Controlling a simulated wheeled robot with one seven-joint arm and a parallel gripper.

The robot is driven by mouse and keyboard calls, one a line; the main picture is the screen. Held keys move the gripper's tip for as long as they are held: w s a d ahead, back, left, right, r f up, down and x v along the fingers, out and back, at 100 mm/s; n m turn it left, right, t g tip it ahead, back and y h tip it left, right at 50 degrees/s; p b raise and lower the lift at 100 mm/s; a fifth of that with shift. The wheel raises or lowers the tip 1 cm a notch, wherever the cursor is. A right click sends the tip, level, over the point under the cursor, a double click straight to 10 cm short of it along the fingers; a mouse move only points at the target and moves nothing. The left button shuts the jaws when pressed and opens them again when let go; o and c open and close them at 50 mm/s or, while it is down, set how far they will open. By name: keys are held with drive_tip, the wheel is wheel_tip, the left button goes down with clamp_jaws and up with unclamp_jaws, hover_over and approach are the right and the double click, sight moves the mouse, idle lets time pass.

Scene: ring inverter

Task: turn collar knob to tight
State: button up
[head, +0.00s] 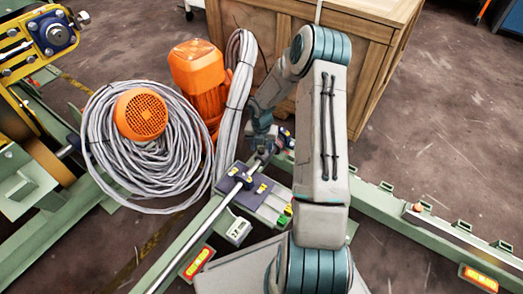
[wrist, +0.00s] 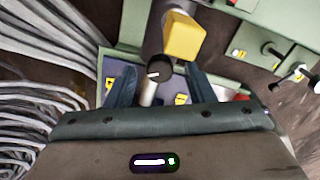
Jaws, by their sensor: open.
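A dark round knob (wrist: 158,71) with a white mark on its face shows in the wrist view, beside a yellow block (wrist: 184,37). I take it to be the collar knob. My gripper (wrist: 160,80) is open, one finger to the left of the knob and one to the right. I cannot tell whether either finger touches it. In the head view my gripper (head: 262,148) is low over the far end of the purple fixture (head: 240,183), and the knob cannot be made out there.
A coil of grey cable (head: 105,165) and an orange motor (head: 198,68) lie left of my gripper. A wooden crate (head: 380,50) stands behind. A steel rod (head: 190,240) runs through the fixture. A green rail (head: 440,228) lies right; open floor is beyond it.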

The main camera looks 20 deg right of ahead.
drive_tip(key=shift+f, duration=0.3)
drive_tip(key=c, duration=1)
